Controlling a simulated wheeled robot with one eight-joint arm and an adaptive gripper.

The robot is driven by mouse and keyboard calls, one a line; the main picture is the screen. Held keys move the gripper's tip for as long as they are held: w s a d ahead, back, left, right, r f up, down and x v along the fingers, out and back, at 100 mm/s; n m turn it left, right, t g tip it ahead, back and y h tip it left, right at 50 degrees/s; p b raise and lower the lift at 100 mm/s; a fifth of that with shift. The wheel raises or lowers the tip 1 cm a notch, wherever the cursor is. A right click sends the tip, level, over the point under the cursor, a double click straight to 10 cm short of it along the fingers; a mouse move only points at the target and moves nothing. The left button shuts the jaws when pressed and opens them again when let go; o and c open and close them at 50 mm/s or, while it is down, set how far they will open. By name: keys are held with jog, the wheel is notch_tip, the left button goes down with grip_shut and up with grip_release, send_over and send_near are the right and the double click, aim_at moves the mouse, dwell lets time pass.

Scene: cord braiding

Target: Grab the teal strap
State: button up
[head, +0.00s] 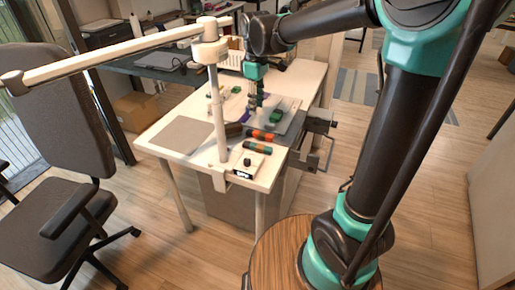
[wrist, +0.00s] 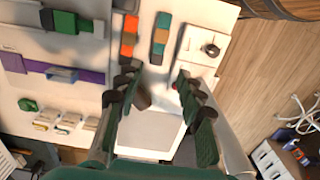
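My gripper (head: 254,104) is above the white table in the head view. In the wrist view my gripper (wrist: 157,76) is open, its two dark green fingers apart with nothing held between them. A banded teal and orange-brown piece (wrist: 160,38) lies on the table beyond the fingertips; it also shows near the table's front in the head view (head: 257,147). It is the most teal-looking piece, but I cannot tell surely that it is the teal strap.
A white box with a black knob (wrist: 208,47) sits right of the pieces. A grey board (wrist: 50,42) carries a green block (wrist: 65,22); a purple strip (wrist: 85,76) runs along it. A brown block (wrist: 143,97) is near the left finger. A white post (head: 218,115) stands left.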

send_over(257, 145)
notch_tip(257, 145, down, 11)
jog(key=shift+w+a+f, duration=0.1)
jog(key=shift+f, duration=2.95)
jog(key=shift+c, duration=0.3)
grip_shut()
